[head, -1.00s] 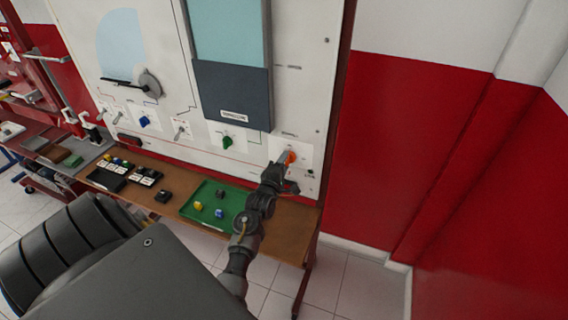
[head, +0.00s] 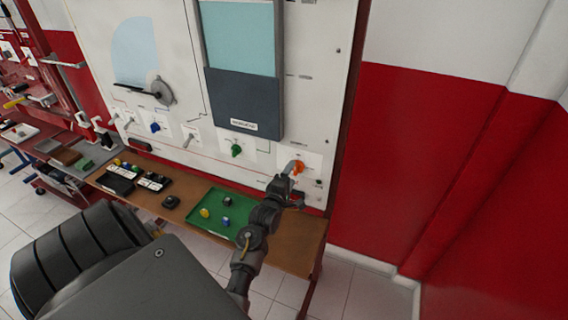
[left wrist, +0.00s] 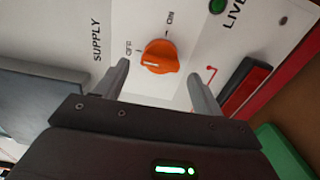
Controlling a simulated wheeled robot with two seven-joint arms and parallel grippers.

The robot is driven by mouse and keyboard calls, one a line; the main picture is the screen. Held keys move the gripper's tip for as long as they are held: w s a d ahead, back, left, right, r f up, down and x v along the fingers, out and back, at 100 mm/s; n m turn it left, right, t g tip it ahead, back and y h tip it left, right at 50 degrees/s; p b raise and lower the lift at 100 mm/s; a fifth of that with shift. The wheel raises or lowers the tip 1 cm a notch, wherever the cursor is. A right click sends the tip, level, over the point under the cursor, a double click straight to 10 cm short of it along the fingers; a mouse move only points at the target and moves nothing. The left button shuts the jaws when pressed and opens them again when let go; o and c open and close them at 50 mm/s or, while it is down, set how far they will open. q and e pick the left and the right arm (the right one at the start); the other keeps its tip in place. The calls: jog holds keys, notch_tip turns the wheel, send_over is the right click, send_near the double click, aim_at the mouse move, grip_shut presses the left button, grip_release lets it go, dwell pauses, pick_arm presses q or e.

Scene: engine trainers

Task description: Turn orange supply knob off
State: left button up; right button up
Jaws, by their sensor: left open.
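The orange supply knob (head: 297,168) sits low on the right of the white panel; it also shows in the left wrist view (left wrist: 160,57). A short white mark is on its left side in that view, toward one of two small printed labels, which are hard to read. The word SUPPLY is printed to its left. My left gripper (head: 288,187) is just in front of and below the knob in the head view. In the left wrist view its fingers (left wrist: 167,68) are spread on either side of the knob, apart from it, and hold nothing. My right gripper is out of view.
A green knob (head: 236,150) and a blue knob (head: 155,127) are farther left on the panel. Below, a green tray (head: 202,223) with small parts lies on the wooden bench (head: 290,258). A green LIVE lamp (left wrist: 217,5) is beside the supply knob. The red wall is at right.

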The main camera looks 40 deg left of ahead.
pick_arm(q)
jog(key=b+v, duration=0.2)
jog(key=v, duration=0.7)
